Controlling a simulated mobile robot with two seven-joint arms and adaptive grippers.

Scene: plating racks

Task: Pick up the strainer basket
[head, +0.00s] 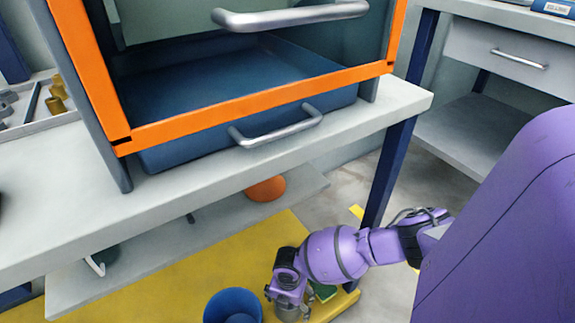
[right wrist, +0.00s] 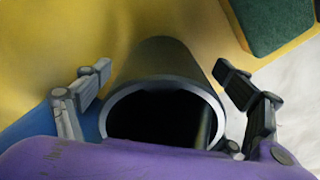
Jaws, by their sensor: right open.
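A grey open-topped cylinder, likely the strainer basket (right wrist: 165,60), stands between the fingers of my right gripper (right wrist: 163,72) in the right wrist view. Its round mouth faces the camera, its inside is dark, and a thin rod shows within. The gripper is open, with one finger on each side and visible gaps to the wall. In the head view my right gripper (head: 286,300) is low over the yellow floor area, and only a bit of a grey metal body (head: 290,314) shows under it. My left gripper is out of view.
A blue bucket (head: 232,300) stands just left of my right gripper. A green pad (right wrist: 275,20) lies close by. A grey bench (head: 350,125) with an orange-framed cabinet (head: 260,105) stands above, its lower shelf (head: 180,250) holding an orange round thing (head: 265,189).

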